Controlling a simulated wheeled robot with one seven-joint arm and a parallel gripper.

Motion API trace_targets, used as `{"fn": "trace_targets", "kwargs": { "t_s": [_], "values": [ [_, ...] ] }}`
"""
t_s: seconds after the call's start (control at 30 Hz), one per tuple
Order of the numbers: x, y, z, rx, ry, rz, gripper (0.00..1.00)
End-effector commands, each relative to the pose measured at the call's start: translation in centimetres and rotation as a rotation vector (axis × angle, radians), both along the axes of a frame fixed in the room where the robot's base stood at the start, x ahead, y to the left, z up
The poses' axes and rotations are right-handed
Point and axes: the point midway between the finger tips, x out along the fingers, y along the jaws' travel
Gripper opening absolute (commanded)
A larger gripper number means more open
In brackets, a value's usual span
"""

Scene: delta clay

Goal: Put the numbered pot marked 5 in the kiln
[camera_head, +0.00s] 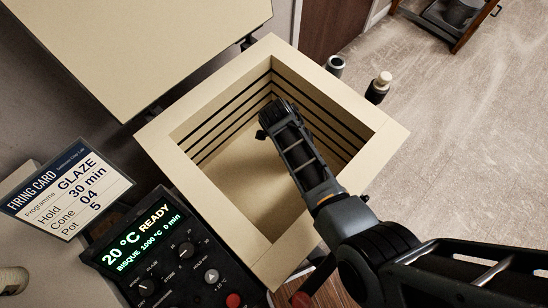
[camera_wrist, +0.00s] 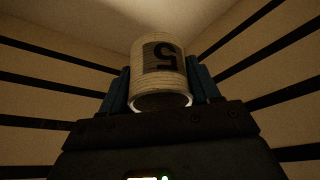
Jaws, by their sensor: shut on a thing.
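The kiln (camera_head: 385,143) is a square cream box with its lid (camera_head: 150,40) raised. My arm reaches down into it, and my gripper (camera_head: 272,122) is inside the chamber near the far wall. In the wrist view my gripper (camera_wrist: 160,95) is shut on a pale pot (camera_wrist: 145,70). The pot has a dark label with a 5, which shows upside down. The pot sits between the two blue-grey fingers. The head view does not show the pot; my arm hides it. I cannot tell whether the pot touches the kiln floor (camera_head: 245,170).
A control panel (camera_head: 160,260) reads 20 °C READY. A firing card (camera_head: 65,190) beside it says Pot 5. Two small containers (camera_head: 335,66) (camera_head: 379,87) stand beyond the kiln's far right side. Dark grooves line the chamber walls. The floor at right is clear.

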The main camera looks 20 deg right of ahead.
Motion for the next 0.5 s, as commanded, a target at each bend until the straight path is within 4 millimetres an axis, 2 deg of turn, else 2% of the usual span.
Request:
{"fn": "trace_targets", "kwargs": {
  "t_s": [0.13, 0.3, 0.5],
  "values": [
    [0.0, 0.0, -1.4, 0.002, 0.002, -0.003, 0.24],
    [0.0, 0.1, -4.5, 0.003, 0.002, -0.002, 0.24],
    [0.0, 0.1, -6.3, 0.001, 0.001, -0.002, 0.24]
  ]
}}
